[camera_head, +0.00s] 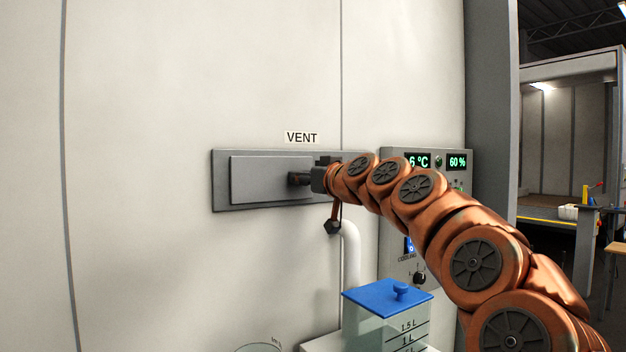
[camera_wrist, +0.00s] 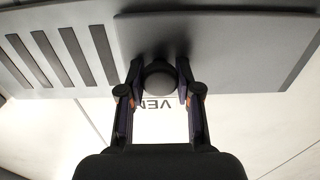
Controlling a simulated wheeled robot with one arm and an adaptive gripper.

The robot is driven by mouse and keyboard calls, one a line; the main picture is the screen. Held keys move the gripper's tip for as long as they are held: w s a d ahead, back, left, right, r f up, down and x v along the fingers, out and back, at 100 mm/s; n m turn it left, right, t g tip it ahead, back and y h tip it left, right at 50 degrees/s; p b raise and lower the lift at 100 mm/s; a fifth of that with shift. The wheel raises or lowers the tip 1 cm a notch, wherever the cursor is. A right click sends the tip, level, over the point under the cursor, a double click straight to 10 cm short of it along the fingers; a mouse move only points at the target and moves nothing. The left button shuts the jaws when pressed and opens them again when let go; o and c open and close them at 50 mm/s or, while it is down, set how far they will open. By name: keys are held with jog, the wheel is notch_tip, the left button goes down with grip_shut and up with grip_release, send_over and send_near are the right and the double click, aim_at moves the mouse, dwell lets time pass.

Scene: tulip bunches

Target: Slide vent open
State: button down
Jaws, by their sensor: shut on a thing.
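The vent is a grey wall plate (camera_head: 221,200) under a "VENT" label (camera_head: 302,137). A flat grey sliding cover (camera_head: 262,178) lies over its left part in the head view. My gripper (camera_head: 300,179) is at the cover's right end, and my arm hides most of the plate's right part. In the wrist view, which is upside down, my gripper (camera_wrist: 158,88) is shut on the dark round knob (camera_wrist: 158,73), one finger on each side. There the cover (camera_wrist: 225,45) is to the right, and several dark slots (camera_wrist: 75,55) lie uncovered to the left.
A control panel (camera_head: 459,183) with green readouts stands right of the vent, partly behind my arm. Below are a white pipe (camera_head: 351,262) and a clear container with a blue lid (camera_head: 375,298). The wall (camera_head: 150,180) left of the vent is clear.

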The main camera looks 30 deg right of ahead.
jog(key=c, duration=0.8)
grip_release()
jog(key=shift+s+d, duration=0.1)
jog(key=s, duration=1.2)
jog(key=shift+d, duration=0.3)
jog(key=shift+a, duration=0.15)
